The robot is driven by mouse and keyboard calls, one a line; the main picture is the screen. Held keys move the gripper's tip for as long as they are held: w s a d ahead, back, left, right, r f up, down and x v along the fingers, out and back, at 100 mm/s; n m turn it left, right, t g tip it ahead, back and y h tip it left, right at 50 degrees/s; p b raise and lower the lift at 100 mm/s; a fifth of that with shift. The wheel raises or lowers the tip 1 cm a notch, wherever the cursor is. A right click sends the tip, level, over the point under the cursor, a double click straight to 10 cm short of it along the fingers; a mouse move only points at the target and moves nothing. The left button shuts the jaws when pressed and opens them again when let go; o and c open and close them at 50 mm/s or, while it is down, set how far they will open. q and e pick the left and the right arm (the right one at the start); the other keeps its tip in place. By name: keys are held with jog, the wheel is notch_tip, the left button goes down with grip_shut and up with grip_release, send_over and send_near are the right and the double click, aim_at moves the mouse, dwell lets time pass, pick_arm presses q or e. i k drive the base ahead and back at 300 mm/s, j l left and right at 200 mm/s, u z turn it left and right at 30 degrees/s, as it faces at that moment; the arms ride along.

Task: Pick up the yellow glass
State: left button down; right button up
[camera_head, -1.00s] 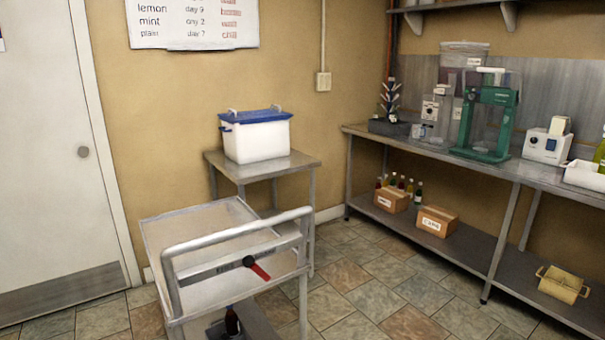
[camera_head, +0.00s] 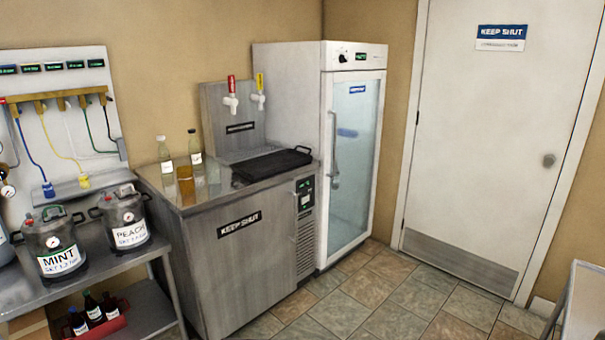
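A small glass with amber-yellow contents (camera_head: 186,186) stands upright on the steel counter top, near its left front part. Two clear bottles stand close by: one with a pale cap (camera_head: 164,156) behind it to the left, one with a dark cap (camera_head: 195,150) behind it to the right. The steel counter (camera_head: 236,262) carries a "KEEP SHUT" label. Neither of my grippers is in view.
Behind the counter is a tap panel (camera_head: 224,108) with red and yellow tap handles, and a dark drip tray (camera_head: 271,163) lies right of the glass. A glass-door fridge (camera_head: 352,160) stands to the right. At left, a steel bench (camera_head: 97,262) holds MINT and PEACH kegs. The tiled floor ahead is clear.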

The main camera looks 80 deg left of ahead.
aim_at(184, 174)
jog(key=u, duration=3.25)
jog(key=i+z, duration=0.15)
jog(key=i, duration=0.15)
